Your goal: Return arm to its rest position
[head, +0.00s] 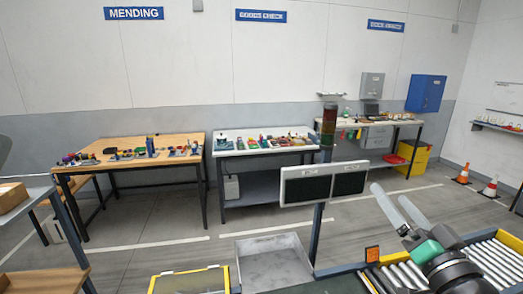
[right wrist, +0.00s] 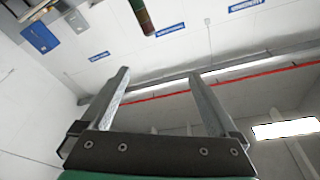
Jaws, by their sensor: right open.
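My right gripper (head: 397,207) is raised at the lower right of the head view, above the roller conveyor (head: 490,262). Its two fingers are spread apart and point up and to the left. In the right wrist view the open fingers (right wrist: 157,88) have nothing between them but wall and ceiling in the distance. My left gripper does not show in either view.
A signal post with a stack light (head: 328,122) and a dark two-panel display (head: 324,184) stands left of my right gripper. A grey tray (head: 272,262) and a yellow-framed panel (head: 190,281) lie at the front. Workbenches (head: 130,140) line the back wall; traffic cones (head: 463,174) stand right.

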